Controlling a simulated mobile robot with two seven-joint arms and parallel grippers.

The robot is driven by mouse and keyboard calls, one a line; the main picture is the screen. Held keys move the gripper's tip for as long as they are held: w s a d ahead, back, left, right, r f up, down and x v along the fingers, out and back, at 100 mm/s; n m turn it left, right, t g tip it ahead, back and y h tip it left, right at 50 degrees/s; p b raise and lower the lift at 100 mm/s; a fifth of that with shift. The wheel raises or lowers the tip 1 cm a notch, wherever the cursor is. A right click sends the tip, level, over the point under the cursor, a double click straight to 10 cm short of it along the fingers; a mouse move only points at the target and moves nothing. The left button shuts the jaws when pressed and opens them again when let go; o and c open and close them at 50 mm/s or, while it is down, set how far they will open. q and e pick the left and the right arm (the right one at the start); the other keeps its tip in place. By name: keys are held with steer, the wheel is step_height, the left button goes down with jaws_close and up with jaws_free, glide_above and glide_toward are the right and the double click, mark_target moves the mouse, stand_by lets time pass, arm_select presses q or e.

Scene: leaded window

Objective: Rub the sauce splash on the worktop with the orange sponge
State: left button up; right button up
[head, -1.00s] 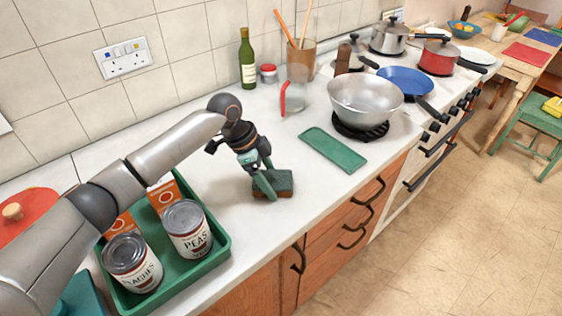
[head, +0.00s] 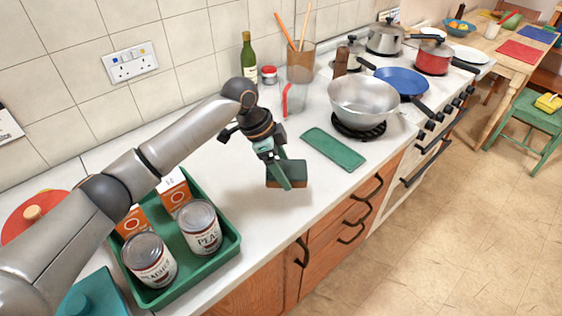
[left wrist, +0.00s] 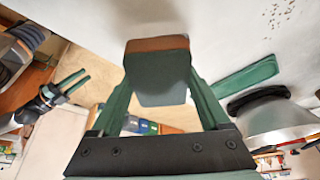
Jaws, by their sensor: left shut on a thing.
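The sponge (head: 287,174), dark green with an orange-brown layer on its underside, is held in my left gripper (head: 284,170) over the worktop (head: 232,180). In the left wrist view the sponge (left wrist: 158,70) sits between the two green fingers. I cannot tell whether its underside touches the worktop. Small brown specks, apparently the sauce splash (left wrist: 281,12), lie on the white surface at the top right of the left wrist view, apart from the sponge. I cannot make them out in the head view. My right gripper (left wrist: 74,82) shows at the left of the wrist view, fingers apart and empty.
A green tray (head: 232,243) with cans and cartons stands at the left. A glass jug (head: 294,98) and a bottle (head: 249,58) stand behind.

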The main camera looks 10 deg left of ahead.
arm_select(q)
steer(key=shift+r, duration=0.95)
